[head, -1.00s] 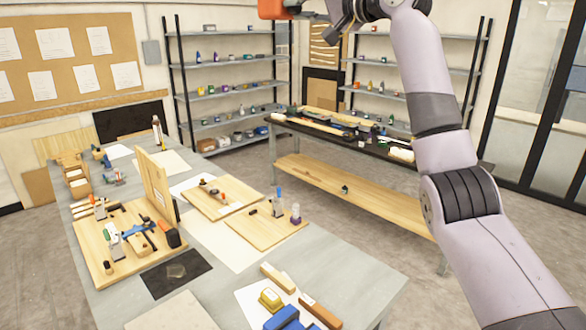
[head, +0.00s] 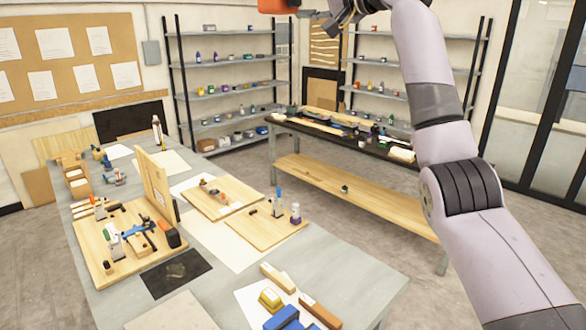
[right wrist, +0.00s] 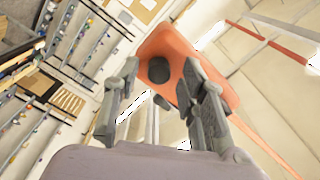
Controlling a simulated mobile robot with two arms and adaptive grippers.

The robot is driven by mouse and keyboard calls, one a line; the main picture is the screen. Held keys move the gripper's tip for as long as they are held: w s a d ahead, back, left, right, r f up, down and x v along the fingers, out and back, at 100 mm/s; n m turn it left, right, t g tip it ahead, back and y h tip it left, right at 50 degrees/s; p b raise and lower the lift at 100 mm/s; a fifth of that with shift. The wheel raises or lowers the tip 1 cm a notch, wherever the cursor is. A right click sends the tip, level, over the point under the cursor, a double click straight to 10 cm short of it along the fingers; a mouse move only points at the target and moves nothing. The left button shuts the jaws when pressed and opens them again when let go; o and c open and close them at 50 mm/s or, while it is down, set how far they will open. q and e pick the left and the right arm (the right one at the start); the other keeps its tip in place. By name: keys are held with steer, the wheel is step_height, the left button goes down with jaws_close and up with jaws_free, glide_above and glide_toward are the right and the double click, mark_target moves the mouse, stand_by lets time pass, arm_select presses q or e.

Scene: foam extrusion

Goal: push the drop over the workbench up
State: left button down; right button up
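The drop is an orange body (head: 272,6) at the top edge of the head view, above the workbench (head: 345,290) and cut off by the frame. In the right wrist view the orange drop (right wrist: 172,42) fills the space beyond my fingers, with a dark round part on its face. My right gripper (right wrist: 160,78) has its two fingers apart, in front of the drop. In the head view my right gripper (head: 330,14) is close beside the drop's right side; whether it touches cannot be told. My left gripper is out of view.
The workbench carries wooden boards (head: 270,228) with tools, an upright wooden panel (head: 157,190) and a blue tool (head: 288,320). A second table (head: 350,135) and shelves (head: 225,90) stand behind. The space above the workbench looks free.

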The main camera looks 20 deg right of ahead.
steer(key=shift+o, duration=0.2)
steer(key=shift+s+d+f+b, duration=0.1)
steer(key=shift+s+d+b, duration=0.1)
steer(key=shift+s+b, duration=0.15)
steer(key=shift+b+v, duration=1.3)
steer(key=shift+v, duration=0.85)
